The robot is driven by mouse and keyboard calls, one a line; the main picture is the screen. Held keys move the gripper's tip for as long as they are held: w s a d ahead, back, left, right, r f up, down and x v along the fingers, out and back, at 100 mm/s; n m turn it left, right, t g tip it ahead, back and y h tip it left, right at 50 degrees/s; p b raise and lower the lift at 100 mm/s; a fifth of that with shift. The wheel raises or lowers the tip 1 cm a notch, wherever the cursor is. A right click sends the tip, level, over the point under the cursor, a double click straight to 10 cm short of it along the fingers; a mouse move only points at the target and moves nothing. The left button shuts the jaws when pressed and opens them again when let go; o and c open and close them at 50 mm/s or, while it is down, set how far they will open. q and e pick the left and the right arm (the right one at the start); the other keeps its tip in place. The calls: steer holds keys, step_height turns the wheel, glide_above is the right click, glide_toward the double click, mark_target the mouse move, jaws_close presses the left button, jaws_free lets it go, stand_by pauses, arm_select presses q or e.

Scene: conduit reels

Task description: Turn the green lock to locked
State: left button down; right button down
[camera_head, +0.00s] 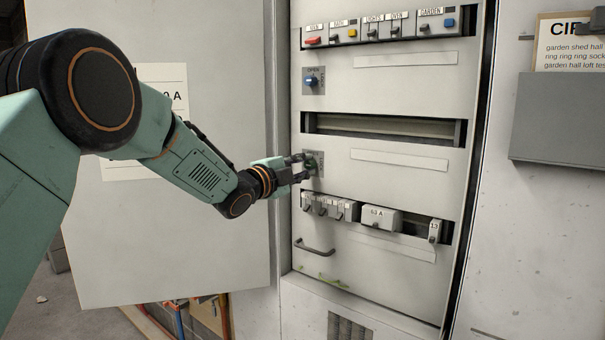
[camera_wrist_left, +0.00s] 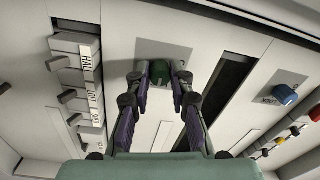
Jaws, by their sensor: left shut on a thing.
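In the head view the green lock (camera_head: 317,161) shows only in part behind my gripper. My left gripper (camera_head: 308,162) reaches in from the left and is shut on the green lock. In the left wrist view the two fingers of my left gripper (camera_wrist_left: 168,80) lie on either side of the knob. The direction the knob points is hard to tell. My right gripper is in neither view.
A blue knob (camera_head: 312,80) on its own plate sits above. A breaker row (camera_head: 329,207) with a 63 A unit (camera_head: 381,219) runs below. The open cabinet door (camera_head: 190,245) stands at left. A grey holder (camera_head: 558,122) is on the right wall.

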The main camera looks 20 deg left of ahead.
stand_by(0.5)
arm_select(q)
steer(key=c, duration=1.2)
jaws_free()
steer(key=shift+s+d, duration=0.1)
steer(key=shift+s+a, duration=0.3)
steer(key=shift+s, duration=0.15)
steer(key=v, duration=1.1)
